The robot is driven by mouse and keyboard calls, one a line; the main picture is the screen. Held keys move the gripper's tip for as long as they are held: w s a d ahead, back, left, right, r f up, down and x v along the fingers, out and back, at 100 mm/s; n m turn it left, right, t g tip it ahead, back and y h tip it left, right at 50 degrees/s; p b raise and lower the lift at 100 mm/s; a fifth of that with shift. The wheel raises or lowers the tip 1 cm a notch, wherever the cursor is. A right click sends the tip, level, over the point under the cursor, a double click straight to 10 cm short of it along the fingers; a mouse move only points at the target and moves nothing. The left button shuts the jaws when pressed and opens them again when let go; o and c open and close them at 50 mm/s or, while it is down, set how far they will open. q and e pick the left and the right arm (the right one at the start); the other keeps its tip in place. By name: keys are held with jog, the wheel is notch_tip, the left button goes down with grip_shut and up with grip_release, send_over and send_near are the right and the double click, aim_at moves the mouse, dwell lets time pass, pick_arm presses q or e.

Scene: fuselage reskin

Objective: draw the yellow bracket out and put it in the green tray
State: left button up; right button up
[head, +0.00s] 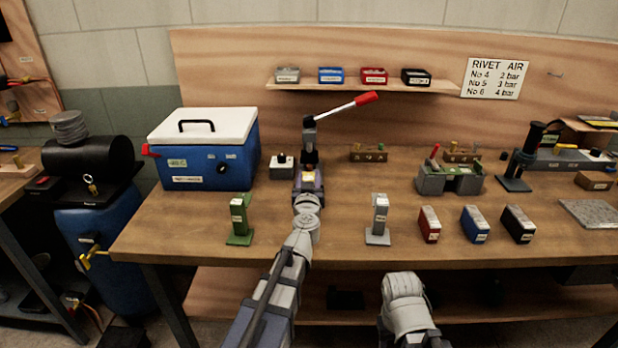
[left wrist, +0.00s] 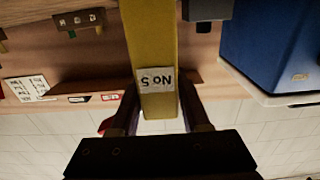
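The yellow bracket (left wrist: 148,45) is a long yellow bar with a "No 5" label, upside down in the left wrist view. In the head view only a small yellow patch (head: 309,175) shows at my left gripper (head: 308,181), in front of the red-handled lever tool. The left fingers (left wrist: 158,100) lie along both sides of the bar with no visible gap, so they look shut on it. Its far end and what it sits in are hidden. I see no clear green tray; a green upright stand (head: 239,220) is at the front left.
The red-handled lever (head: 340,109) rises behind the left gripper. A blue cooler (head: 208,160) stands to its left. A grey stand (head: 378,220) and red, blue and black boxes (head: 475,225) line the front right. Small bins (head: 331,75) sit on the shelf.

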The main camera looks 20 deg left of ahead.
pick_arm(q)
jog(key=o, duration=0.4)
jog(key=v, duration=0.8)
jog(key=shift+w, duration=0.1)
